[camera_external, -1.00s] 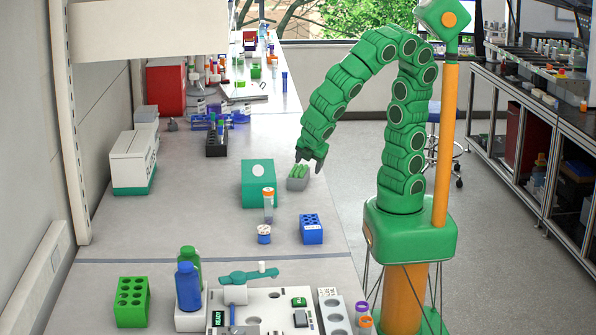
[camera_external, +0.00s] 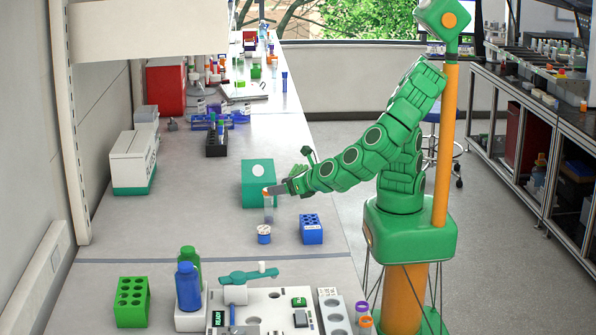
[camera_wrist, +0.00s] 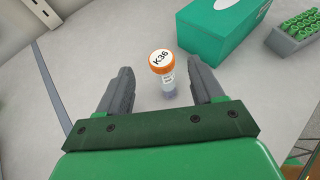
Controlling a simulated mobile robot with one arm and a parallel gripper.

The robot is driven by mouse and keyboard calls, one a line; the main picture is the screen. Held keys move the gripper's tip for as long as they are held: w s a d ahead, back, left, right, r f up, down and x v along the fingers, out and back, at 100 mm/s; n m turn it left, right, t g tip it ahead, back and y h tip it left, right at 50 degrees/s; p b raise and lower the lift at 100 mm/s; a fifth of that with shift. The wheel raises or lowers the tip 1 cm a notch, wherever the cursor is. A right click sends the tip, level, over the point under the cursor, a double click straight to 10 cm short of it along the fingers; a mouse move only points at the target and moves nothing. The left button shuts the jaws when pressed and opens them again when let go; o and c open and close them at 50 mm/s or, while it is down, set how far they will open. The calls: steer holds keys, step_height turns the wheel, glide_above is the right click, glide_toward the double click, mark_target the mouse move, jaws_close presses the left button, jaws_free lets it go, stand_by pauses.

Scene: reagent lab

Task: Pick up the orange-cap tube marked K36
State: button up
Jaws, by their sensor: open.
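The orange-cap tube (camera_wrist: 163,68) stands upright on the bench. Its white cap top reads K36 in the wrist view. My gripper (camera_wrist: 164,78) is open, with one finger on each side of the tube in the wrist view. In the external view my gripper (camera_external: 272,190) comes in from the right at cap height. I cannot tell whether a finger touches the tube.
The teal tissue box (camera_external: 257,184) stands right behind the tube. A grey tray of green tubes (camera_wrist: 292,38) is beside the box.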

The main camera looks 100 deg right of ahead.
mark_target(265, 189)
steer(key=shift+f+x, duration=0.1)
steer(key=shift+x, duration=1.85)
steer(key=shift+f+x, duration=0.15)
steer(key=shift+x, duration=1.75)
steer(key=c, duration=1)
